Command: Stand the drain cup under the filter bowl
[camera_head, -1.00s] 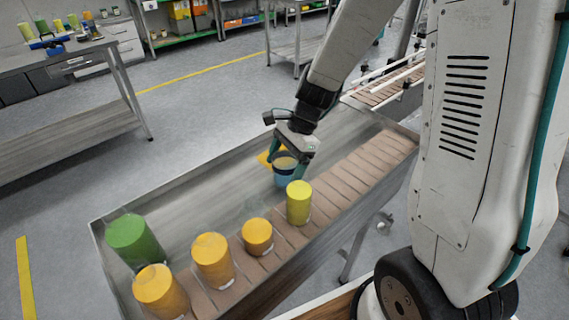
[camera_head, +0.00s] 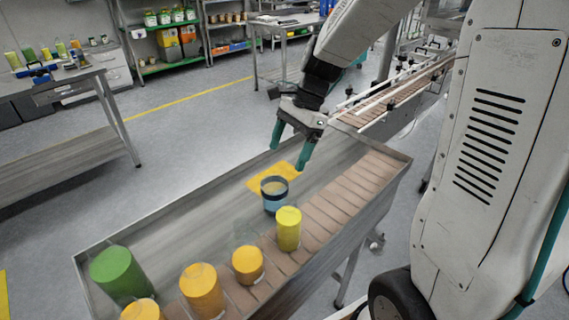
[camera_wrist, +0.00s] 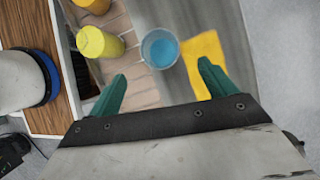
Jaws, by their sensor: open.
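A small blue cup (camera_head: 275,197) with a dark rim stands upright on the metal deck, beside the brown slatted belt; I take it for the drain cup. In the wrist view the cup (camera_wrist: 160,48) shows blue inside. My gripper (camera_head: 290,151) is open and empty, above the cup and apart from it. In the wrist view the cup lies ahead of the spread green fingers of my gripper (camera_wrist: 162,72). I cannot pick out a filter bowl in either view.
A flat yellow cloth (camera_head: 273,181) lies by the cup. A yellow-green cylinder (camera_head: 288,229) stands close in front of it. Orange cylinders (camera_head: 202,290) and a green one (camera_head: 121,274) stand at the near left. Metal deck (camera_head: 195,215) left of the cup is clear.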

